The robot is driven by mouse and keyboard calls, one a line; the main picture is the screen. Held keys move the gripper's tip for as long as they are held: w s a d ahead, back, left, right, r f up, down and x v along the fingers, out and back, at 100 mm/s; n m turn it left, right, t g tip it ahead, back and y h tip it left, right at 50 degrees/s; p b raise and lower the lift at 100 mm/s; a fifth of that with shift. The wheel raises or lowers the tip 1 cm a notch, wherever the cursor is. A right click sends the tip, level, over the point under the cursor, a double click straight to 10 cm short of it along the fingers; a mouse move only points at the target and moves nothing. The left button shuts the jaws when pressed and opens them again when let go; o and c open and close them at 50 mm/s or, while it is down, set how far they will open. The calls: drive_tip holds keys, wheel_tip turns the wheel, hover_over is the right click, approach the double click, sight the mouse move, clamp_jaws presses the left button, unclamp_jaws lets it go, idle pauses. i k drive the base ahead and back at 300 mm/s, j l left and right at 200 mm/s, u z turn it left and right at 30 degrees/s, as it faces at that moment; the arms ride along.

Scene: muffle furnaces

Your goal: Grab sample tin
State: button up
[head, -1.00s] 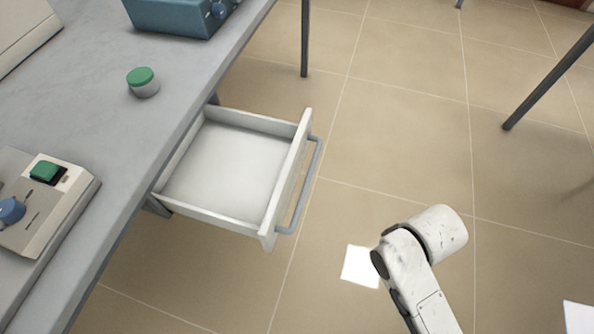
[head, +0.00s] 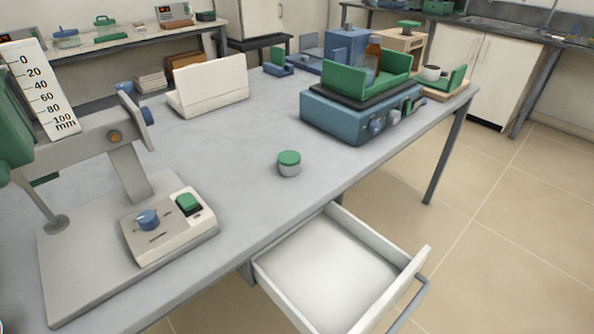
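The sample tin (head: 289,168) is a small round grey tin with a green lid. It stands upright on the grey bench top (head: 240,135), set back from the front edge and behind the open drawer (head: 340,280). Nothing touches it. The drawer looks empty and is pulled out below the bench edge. My gripper is not in the head view.
A stand with a scale (head: 40,90) and a control box (head: 170,228) is at the left. A blue device (head: 345,115) with a green tray stands at the back right. A white case (head: 208,85) is behind. Bench around the tin is clear.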

sight(288, 161)
drive_tip(key=i+j+u, duration=0.1)
drive_tip(key=u, duration=0.35)
drive_tip(key=j+u, duration=0.1)
drive_tip(key=u, duration=0.3)
drive_tip(key=i+u, duration=0.2)
drive_tip(key=u, duration=0.25)
drive_tip(key=i+u, duration=0.1)
drive_tip(key=u, duration=0.35)
drive_tip(key=i+j+u, duration=0.1)
drive_tip(key=i+j, duration=0.05)
drive_tip(key=i, duration=0.1)
